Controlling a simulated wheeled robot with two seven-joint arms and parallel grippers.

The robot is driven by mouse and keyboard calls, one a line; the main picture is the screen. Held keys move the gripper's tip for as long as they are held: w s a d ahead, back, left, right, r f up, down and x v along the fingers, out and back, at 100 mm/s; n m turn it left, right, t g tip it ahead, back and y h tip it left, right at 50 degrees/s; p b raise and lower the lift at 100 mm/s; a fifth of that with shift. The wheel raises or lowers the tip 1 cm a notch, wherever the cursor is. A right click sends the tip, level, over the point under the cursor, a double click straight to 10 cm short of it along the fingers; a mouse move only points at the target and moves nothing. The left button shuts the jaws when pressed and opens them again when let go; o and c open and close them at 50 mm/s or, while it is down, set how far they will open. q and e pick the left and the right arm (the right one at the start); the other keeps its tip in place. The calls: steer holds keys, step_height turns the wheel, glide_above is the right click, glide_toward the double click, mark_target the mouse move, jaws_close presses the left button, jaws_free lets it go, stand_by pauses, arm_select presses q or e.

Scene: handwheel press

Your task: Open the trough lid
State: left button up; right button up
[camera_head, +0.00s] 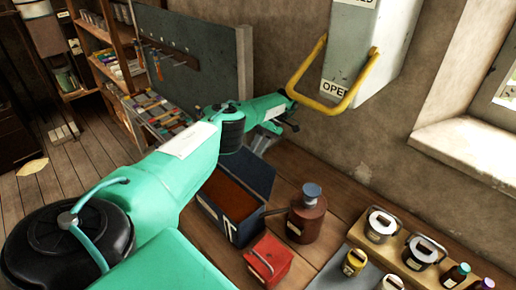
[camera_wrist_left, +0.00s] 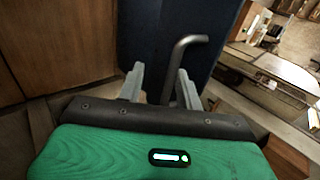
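The trough (camera_head: 207,207) is a dark blue box on the bench, with a rust-brown inside showing. A dark blue panel (camera_head: 252,170), seemingly its lid, stands raised along the far side. My left gripper (camera_head: 262,143) is just above and behind this panel, small and partly hidden in the head view. In the left wrist view its two grey fingers (camera_wrist_left: 159,84) are apart. A grey bent bar handle (camera_wrist_left: 190,39) stands in front of the blue panel (camera_wrist_left: 148,38), close to the right-hand finger; I cannot tell whether they touch. My right gripper is not in view.
A red box (camera_head: 269,262) and a brown jug (camera_head: 306,220) stand right of the trough. A yellow handle (camera_head: 344,108) hangs from a wall box above. A grey board (camera_head: 196,62) rises behind.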

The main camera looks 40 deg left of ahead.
arm_select(q)
step_height(320, 180, up, 20)
steer(key=p, duration=0.3)
stand_by(0.7)
stand_by(0.6)
